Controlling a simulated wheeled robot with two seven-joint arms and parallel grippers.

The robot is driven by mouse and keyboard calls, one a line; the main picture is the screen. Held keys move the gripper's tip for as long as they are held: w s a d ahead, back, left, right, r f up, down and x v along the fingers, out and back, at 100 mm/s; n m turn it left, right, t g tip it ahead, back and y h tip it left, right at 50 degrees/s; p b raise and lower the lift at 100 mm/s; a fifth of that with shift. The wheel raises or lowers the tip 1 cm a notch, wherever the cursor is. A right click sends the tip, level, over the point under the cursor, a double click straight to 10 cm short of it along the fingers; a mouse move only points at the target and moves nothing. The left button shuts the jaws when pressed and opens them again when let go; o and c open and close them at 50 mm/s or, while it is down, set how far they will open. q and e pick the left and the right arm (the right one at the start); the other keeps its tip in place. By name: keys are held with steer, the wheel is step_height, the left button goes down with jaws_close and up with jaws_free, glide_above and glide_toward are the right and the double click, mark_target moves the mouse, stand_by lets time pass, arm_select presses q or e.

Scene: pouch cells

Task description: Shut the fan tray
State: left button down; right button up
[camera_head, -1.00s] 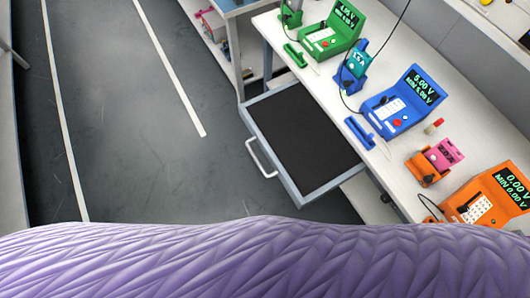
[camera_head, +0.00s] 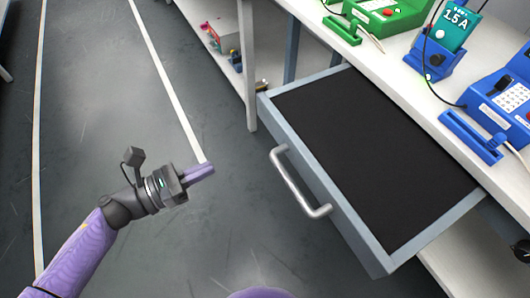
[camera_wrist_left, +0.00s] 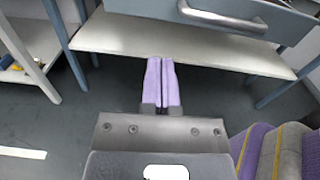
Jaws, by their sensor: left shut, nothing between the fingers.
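The fan tray (camera_head: 345,215) is a grey-blue drawer with a black lining, pulled out from under the white bench. It looks empty. Its silver bar handle (camera_head: 292,188) is on the front face, which faces left. My left gripper (camera_head: 212,168) is shut and empty, left of the handle and apart from it, over the open floor. In the left wrist view the purple fingers (camera_wrist_left: 161,62) are together, with the handle (camera_wrist_left: 225,20) and tray front (camera_wrist_left: 130,8) beyond them at the top. My right gripper is not in view.
The white bench (camera_head: 405,80) carries a green meter (camera_head: 385,14), a blue meter (camera_head: 505,105) and a blue holder with a teal 1.5A device (camera_head: 445,35). A shelf (camera_head: 222,55) with small items stands behind the tray. The floor (camera_head: 110,100) at left is clear.

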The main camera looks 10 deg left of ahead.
mark_target(279, 137)
arm_select(q)
steer(key=shift+m, duration=0.3)
steer(key=b+x, duration=0.1)
steer(key=x, duration=1.2)
steer(key=shift+s+d+r, duration=0.15)
steer(key=shift+d+r, duration=0.05)
steer(key=shift+w+d, duration=0.3)
steer(key=shift+d, duration=0.05)
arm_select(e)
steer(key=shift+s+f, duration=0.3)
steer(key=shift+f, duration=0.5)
